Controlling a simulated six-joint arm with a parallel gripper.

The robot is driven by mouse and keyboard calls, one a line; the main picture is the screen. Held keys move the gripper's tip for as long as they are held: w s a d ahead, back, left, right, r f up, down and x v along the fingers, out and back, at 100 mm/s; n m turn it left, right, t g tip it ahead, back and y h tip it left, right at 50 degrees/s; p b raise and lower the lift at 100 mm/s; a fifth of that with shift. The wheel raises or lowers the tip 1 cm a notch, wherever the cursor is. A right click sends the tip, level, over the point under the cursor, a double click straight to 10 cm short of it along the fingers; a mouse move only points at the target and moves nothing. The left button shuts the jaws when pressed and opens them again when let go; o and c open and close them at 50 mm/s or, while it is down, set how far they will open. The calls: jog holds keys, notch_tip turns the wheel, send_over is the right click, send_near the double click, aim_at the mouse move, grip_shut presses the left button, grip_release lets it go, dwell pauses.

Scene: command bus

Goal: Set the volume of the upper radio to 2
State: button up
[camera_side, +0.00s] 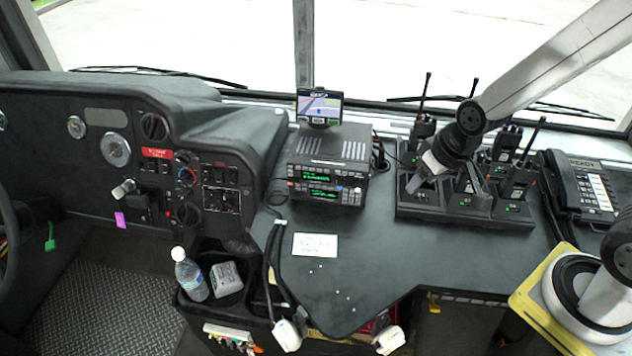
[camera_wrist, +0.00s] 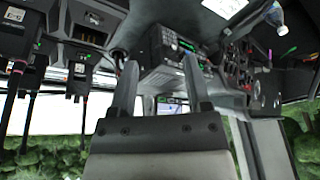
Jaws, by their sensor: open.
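Two black radios are stacked on the dashboard shelf in the side view. The upper radio (camera_side: 322,176) has a lit green display and small knobs and buttons on its front; the lower radio (camera_side: 322,194) sits directly beneath it. The volume setting is too small to read. My gripper (camera_side: 414,184) is to the right of the radios, over the charger rack, apart from the radios. In the wrist view my gripper (camera_wrist: 159,64) is open, with nothing seen between its fingers. That view is upside down, and the radio stack shows beyond the fingers, partly hidden by them.
A charger rack (camera_side: 420,212) holds several handheld radios with upright antennas. A small navigation screen (camera_side: 319,106) stands above the radios. A desk phone (camera_side: 583,190) is at the right. A white card (camera_side: 315,245) lies on the otherwise clear black shelf before the radios.

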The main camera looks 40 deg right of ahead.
jog(key=s, duration=0.1)
jog(key=s+d, duration=0.1)
jog(key=s+d+g, duration=0.1)
jog(key=shift+r+n+h, duration=0.25)
jog(key=shift+n+h, duration=0.05)
